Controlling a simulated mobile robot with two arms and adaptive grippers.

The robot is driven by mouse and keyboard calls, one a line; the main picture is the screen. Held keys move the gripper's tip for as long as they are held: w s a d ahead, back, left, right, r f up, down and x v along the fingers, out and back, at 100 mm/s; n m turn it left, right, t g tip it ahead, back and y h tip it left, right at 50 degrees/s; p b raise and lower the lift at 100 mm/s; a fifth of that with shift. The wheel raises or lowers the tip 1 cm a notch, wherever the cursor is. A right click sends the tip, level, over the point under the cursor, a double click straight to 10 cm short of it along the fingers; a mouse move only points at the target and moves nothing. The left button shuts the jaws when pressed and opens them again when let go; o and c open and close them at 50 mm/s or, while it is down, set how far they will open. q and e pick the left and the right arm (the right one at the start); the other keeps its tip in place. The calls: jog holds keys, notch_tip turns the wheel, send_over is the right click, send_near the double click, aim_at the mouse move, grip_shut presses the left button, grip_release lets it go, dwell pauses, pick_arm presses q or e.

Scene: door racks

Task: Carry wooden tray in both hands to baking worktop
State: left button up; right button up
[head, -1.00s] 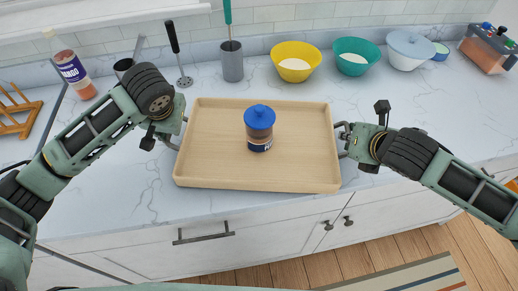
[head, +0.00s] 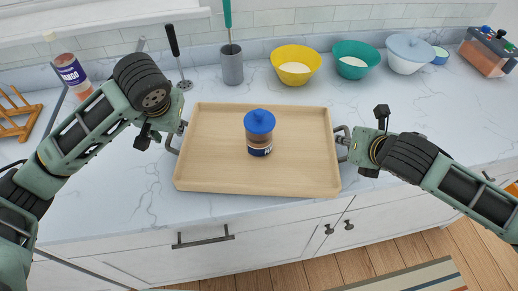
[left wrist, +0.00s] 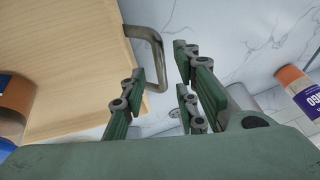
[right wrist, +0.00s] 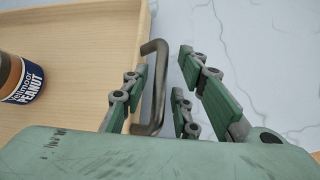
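The wooden tray (head: 215,180) lies flat on the marble worktop near its front edge. A jar with a blue lid (head: 259,130) stands upright in it; its label partly reads PEANUT in the right wrist view (right wrist: 22,82). My left gripper (head: 177,134) is at the tray's left metal handle (left wrist: 155,55). Its fingers are apart, with the handle between them, nearer one finger. My right gripper (head: 343,140) is at the right handle (right wrist: 157,85). Its fingers are also apart, with the handle close to the tray-side finger.
Behind the tray stand a grey utensil holder (head: 232,66), a yellow bowl (head: 297,75), a teal bowl (head: 356,70) and a lidded bowl (head: 408,60). A mango bottle (head: 70,70) and wooden rack (head: 18,118) are at left. Worktop right of my right gripper is clear.

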jog(key=shift+s+r, duration=0.1)
pick_arm(q)
jog(key=v, duration=0.3)
jog(key=shift+s+r, duration=0.1)
jog(key=shift+r, duration=0.25)
pick_arm(e)
jog(key=v, duration=0.7)
jog(key=shift+s, duration=0.15)
